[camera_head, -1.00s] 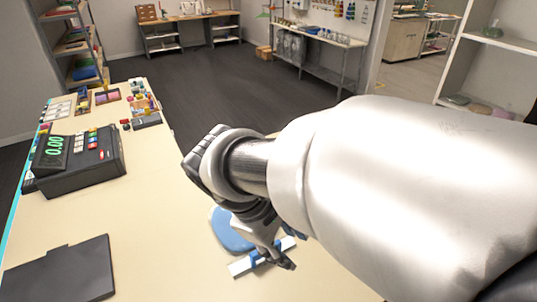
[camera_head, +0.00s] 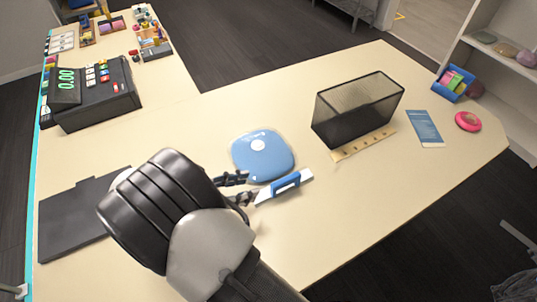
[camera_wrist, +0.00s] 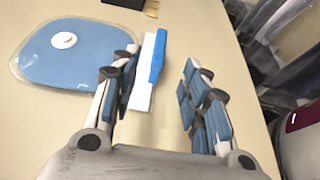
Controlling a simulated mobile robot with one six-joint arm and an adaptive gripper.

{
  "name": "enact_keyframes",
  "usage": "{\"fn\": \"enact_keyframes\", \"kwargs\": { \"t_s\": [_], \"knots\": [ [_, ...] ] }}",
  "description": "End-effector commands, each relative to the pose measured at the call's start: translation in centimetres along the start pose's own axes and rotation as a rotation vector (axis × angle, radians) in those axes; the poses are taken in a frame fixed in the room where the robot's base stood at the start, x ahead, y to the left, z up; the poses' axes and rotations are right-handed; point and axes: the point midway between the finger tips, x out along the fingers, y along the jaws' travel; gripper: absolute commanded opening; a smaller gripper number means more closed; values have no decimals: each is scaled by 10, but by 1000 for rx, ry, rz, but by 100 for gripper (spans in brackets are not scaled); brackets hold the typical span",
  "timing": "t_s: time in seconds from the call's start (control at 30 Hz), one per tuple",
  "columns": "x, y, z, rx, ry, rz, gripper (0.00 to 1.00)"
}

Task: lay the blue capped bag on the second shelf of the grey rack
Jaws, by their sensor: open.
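The blue capped bag (camera_head: 263,165) lies flat on the beige table, rounded, with a white cap on top. In the wrist view the bag (camera_wrist: 70,62) is at upper left, outside my fingers. My gripper (camera_head: 243,188) is low over the table just in front of the bag, apart from it as far as I can tell. In the wrist view my gripper (camera_wrist: 162,72) is open with nothing clamped. A pale rack with shelves (camera_head: 487,62) at the right edge may be the grey rack; only part of it shows.
A white-and-blue tool (camera_head: 285,187) lies beside the bag, in line with the gap between my fingers. A black mesh basket (camera_head: 355,112) and wooden strip (camera_head: 364,145) stand right of it. A cash register (camera_head: 97,95) and dark plate (camera_head: 75,220) are left. The table's front right is clear.

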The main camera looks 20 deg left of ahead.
Motion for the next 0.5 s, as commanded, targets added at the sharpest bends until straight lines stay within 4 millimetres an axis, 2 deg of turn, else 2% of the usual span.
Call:
{"fn": "enact_keyframes", "kwargs": {
  "t_s": [0.03,0.3,0.5],
  "knots": [
    [13,-1,-1,1,0,-6,42],
    [72,-2,-1,2,1,-7,42],
    [95,-1,-1,3,2,-3,42]
  ]
}}
